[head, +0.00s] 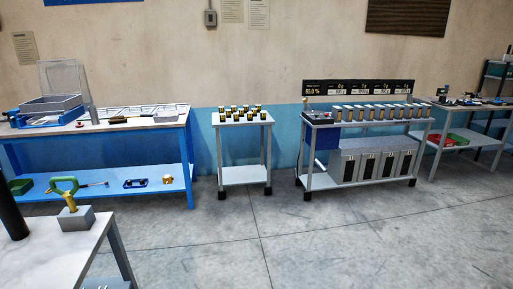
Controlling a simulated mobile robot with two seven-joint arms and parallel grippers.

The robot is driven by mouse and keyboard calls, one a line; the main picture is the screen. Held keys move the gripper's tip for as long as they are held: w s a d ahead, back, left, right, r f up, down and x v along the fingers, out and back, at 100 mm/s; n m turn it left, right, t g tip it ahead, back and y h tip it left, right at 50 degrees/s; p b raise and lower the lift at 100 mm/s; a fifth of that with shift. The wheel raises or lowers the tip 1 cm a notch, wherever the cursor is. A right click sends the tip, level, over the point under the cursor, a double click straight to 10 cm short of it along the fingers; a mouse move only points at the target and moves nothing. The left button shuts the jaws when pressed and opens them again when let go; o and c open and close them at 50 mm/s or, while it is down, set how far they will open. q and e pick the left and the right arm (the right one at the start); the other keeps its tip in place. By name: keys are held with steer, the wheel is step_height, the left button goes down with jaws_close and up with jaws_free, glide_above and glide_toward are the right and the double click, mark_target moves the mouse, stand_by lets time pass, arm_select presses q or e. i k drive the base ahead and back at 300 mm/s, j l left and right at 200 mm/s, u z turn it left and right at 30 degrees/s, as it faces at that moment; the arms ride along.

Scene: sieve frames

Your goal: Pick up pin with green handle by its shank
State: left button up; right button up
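The pin has a green loop handle (63,186) at the lower left of the head view. Its brass-coloured shank (71,203) shows below the handle and leans slightly. The shank's lower end is hidden in or behind a grey block (76,219). The block rests on a pale table top (52,252) in the foreground. Neither of my grippers can be made out in the head view.
A blue bench (160,184) with trays stands behind the pin. A small cart (245,175) and a long cart (320,182) stand along the wall, both holding rows of small containers. Another table (478,105) is far right. The concrete floor (330,240) is clear.

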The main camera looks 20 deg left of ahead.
mark_target(68, 195)
steer(key=i+u, duration=0.15)
steer(key=u, duration=0.3)
steer(key=i+u, duration=0.15)
steer(key=u, duration=0.35)
steer(key=i+l+u, duration=0.1)
steer(key=u, duration=0.35)
steer(key=i+u, duration=0.15)
steer(key=u, duration=0.3)
steer(key=i+l+u, duration=0.1)
steer(key=u, duration=0.35)
steer(key=i+l+u, duration=0.1)
steer(key=l+u, duration=0.15)
steer(key=u, duration=0.15)
steer(key=i+l+u, duration=0.25)
steer(key=u, duration=0.3)
